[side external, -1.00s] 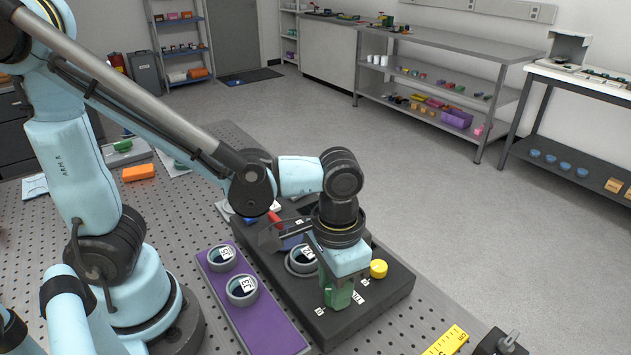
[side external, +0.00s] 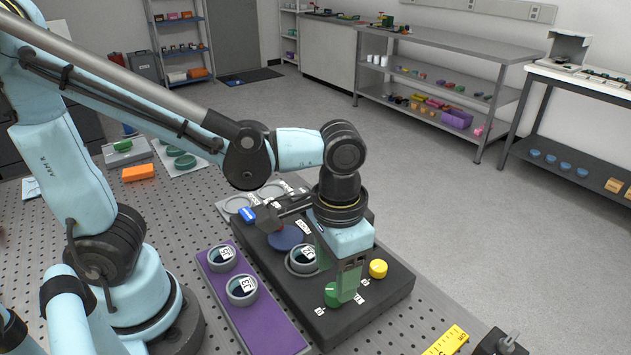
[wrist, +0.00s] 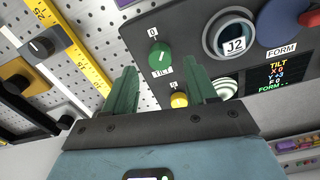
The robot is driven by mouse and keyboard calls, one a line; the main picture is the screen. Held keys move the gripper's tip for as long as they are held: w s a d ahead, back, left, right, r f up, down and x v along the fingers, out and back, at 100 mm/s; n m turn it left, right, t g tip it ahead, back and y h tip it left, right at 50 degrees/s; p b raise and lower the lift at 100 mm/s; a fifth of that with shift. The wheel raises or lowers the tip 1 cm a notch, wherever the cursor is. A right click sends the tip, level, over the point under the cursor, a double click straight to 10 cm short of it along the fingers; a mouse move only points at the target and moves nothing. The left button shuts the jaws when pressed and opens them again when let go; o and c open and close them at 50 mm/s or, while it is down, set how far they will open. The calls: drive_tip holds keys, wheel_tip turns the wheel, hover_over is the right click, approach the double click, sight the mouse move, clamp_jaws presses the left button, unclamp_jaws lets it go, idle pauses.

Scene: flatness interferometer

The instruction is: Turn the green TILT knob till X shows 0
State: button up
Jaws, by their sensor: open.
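The green TILT knob (side external: 331,295) sits near the front end of the dark instrument housing (side external: 388,297). In the wrist view the knob (wrist: 159,56) has a white pointer mark, with a 0 label above it. My gripper (side external: 347,298) is open, its green fingers pointing down close by the knob. In the wrist view my open gripper (wrist: 163,72) has one finger on each side, with nothing between them; the knob appears beyond the tips. The display (wrist: 275,78) is small; under TILT, X appears to read 0 and Y +3.
A yellow knob (side external: 378,268) stands right of my fingers. A round port labelled J2 (wrist: 231,40) and a blue disc (side external: 286,238) are on the housing. A purple tray (side external: 275,312) with two rings lies left. A yellow ruler (side external: 447,341) lies in front.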

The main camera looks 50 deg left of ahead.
sight(334, 288)
wheel_tip(334, 288, up, 9)
drive_tip(key=shift+f, duration=0.15)
idle(0.4)
idle(1.0)
drive_tip(key=w+a+f+n+t, duration=0.2)
drive_tip(key=a+t, duration=0.5)
drive_tip(key=a, duration=0.6)
drive_tip(key=shift+a+x, duration=0.2)
drive_tip(key=shift+x, duration=1.05)
